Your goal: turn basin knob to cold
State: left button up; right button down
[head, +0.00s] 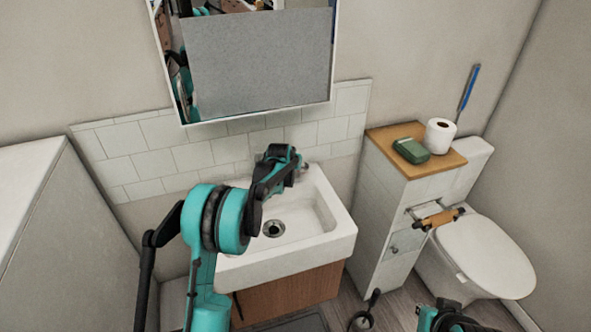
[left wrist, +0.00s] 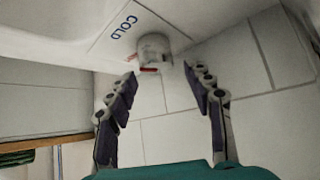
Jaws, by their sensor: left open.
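The basin (head: 337,235) is a white sink on a wood-front cabinet in the head view. In the left wrist view the basin knob (left wrist: 154,47) is a small pale cylinder with a red mark at its lower edge. A label reading COLD (left wrist: 123,25) is beside it. My left gripper (left wrist: 165,82) is open, its two fingers apart with the knob just beyond the gap between their tips. In the head view my left gripper (head: 297,166) is at the back of the basin and hides the knob. My right gripper (head: 447,318) is cut off at the bottom edge; its jaws are unclear.
A mirror cabinet (head: 258,65) hangs above the tiled backsplash (head: 150,150). To the right stands a narrow cabinet (head: 400,200) with a toilet roll (head: 440,136) and a green box (head: 411,150) on top. A toilet (head: 487,255) is beyond it. The basin bowl is empty.

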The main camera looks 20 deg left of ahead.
pick_arm(q)
notch_tip(320, 180, up, 8)
jog(key=shift+r, duration=0.1)
dwell(0.4)
